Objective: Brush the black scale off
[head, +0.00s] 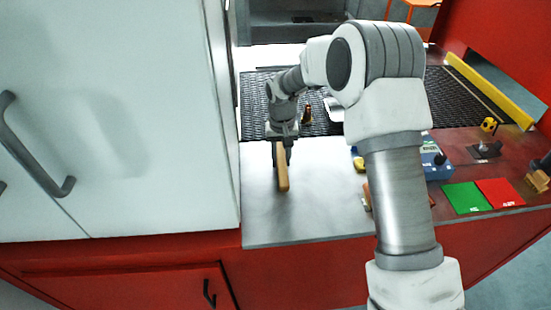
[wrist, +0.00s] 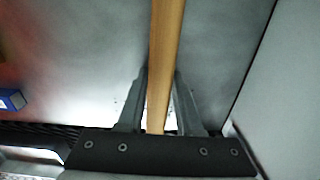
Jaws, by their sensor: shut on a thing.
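My gripper (head: 281,148) is shut on a wooden-handled tool (head: 282,172), probably a brush. The light brown handle extends toward the front of the pale metal plate (head: 325,215). In the wrist view my gripper (wrist: 159,78) has one finger on each side of the wooden handle (wrist: 166,50), which runs up out of the picture. No bristles show in either view. I cannot tell whether the tool touches the plate. A small brass-brown piece (head: 307,114) and a pale metal piece (head: 334,107) are on or by the black mesh belt (head: 255,112). I cannot make out black scale.
A white cabinet (head: 120,120) stands close on the left. Right of my arm are a blue box (head: 434,160), a green pad (head: 466,197), a red pad (head: 499,191) and a yellow rail (head: 487,88). The plate's front is mostly clear.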

